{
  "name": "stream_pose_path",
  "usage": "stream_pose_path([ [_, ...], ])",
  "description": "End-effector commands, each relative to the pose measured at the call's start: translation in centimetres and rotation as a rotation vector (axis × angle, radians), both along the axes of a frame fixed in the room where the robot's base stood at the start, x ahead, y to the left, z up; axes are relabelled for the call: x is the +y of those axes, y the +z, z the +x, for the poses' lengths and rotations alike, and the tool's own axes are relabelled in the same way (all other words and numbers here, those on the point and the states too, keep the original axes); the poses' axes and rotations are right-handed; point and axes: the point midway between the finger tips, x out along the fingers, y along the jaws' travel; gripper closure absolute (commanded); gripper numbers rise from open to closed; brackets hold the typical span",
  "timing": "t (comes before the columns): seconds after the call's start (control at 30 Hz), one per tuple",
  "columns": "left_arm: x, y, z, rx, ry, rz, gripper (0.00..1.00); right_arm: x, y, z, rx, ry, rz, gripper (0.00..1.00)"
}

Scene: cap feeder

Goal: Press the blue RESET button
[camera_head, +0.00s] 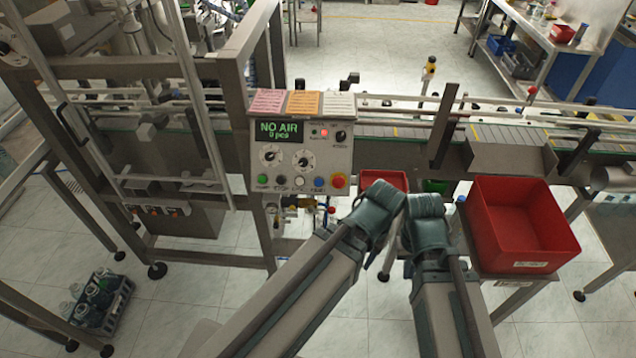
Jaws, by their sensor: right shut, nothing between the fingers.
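The blue RESET button (319,183) is on the lower row of the grey control panel (327,158), between a white button (299,183) and the red emergency stop (338,181). It is uncovered. The panel's screen (279,131) reads NO AIR and 0 pcs. My right gripper (424,205) is at the end of my right arm, right of and apart from the panel; it is shut and empty, its fingertips hard to make out. My left arm reaches up from the lower left beside it; its gripper fingers do not show.
A large red bin (522,225) stands right of my arms, and a smaller red bin (384,178) lies just behind them. The conveyor (500,131) runs across behind. A metal frame (253,200) borders the panel's left. A crate of bottles (97,302) is on the floor.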

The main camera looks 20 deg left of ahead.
Motion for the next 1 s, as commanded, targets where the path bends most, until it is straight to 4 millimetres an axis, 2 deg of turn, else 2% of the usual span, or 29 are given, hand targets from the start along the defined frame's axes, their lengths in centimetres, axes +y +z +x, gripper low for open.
stream_pose_path([
  [0.03, 0.00, 0.00, 0.00, 0.000, 0.000, 0.000, 0.64, 0.00, 0.00, 0.00, 0.000, 0.000, 0.000, 1.00],
  [0.23, 0.00, 0.00, 0.00, 0.000, 0.000, 0.000, 1.00, 0.00, 0.00, 0.00, 0.000, 0.000, 0.000, 1.00],
  [1.0, 0.00, 0.00, 0.00, 0.000, 0.000, 0.000, 1.00, 0.00, 0.00, 0.00, 0.000, 0.000, 0.000, 1.00],
])
